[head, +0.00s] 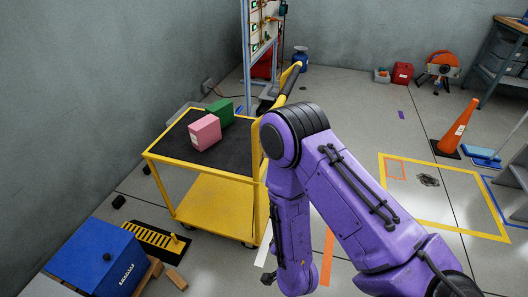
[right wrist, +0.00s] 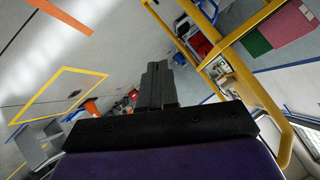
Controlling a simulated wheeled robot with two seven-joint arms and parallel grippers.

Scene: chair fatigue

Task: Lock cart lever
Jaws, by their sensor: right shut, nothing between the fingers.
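The yellow cart (head: 215,205) stands left of centre in the head view, with a black top (head: 178,142) carrying a pink box (head: 205,132) and a green box (head: 220,112). A black and yellow push handle (head: 290,78) rises at its far right end. I cannot pick out a lever on it. My right forearm hangs down beside the cart's right side and hides part of it. In the right wrist view my right gripper (right wrist: 157,85) is shut and empty, with the yellow cart frame (right wrist: 262,100) to its right. My left gripper is not in view.
A blue box (head: 100,258) and a black and yellow floor plate (head: 150,240) lie left of the cart. An orange cone (head: 459,128) stands at right, near a yellow floor outline (head: 400,210). A wall runs along the left. The floor right of the cart is mostly clear.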

